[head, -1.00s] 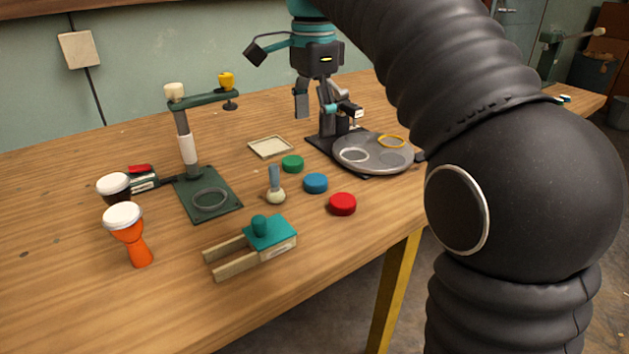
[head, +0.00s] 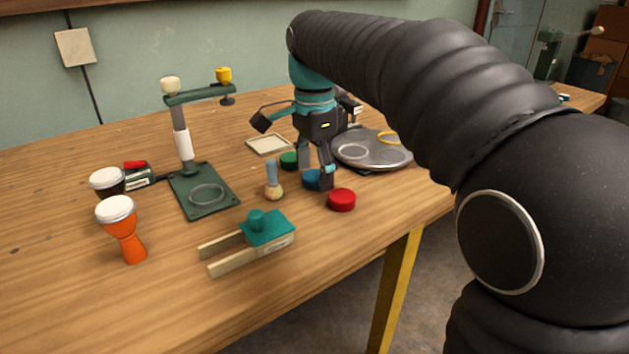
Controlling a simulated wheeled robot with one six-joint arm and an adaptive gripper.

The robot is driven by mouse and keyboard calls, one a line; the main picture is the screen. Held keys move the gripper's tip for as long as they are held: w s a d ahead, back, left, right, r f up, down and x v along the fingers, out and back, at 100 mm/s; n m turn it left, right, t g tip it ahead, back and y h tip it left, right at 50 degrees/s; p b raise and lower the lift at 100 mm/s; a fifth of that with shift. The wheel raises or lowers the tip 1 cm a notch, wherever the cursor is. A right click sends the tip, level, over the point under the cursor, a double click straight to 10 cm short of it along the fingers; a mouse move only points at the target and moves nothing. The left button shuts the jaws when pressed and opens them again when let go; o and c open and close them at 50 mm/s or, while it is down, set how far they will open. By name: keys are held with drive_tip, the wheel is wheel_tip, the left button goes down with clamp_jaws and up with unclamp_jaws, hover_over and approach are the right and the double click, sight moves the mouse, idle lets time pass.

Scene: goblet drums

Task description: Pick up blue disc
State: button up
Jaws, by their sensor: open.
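The blue disc (head: 311,181) lies flat on the wooden table, partly hidden by my gripper. My gripper (head: 316,177) points down over it with its fingers apart. One finger is at the disc's far left side and the other crosses in front of its right side. The jaws are open; I cannot tell whether a finger touches the disc.
The red disc (head: 342,200) lies close on the right and the green disc (head: 289,160) behind. A small wooden-knobbed tool (head: 273,188) stands left. A teal-headed clamp (head: 267,231) lies in front. A grey round plate (head: 378,152) is behind right. Goblet drums stand far left.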

drive_tip(key=c, duration=1)
drive_tip(key=shift+o, duration=0.2)
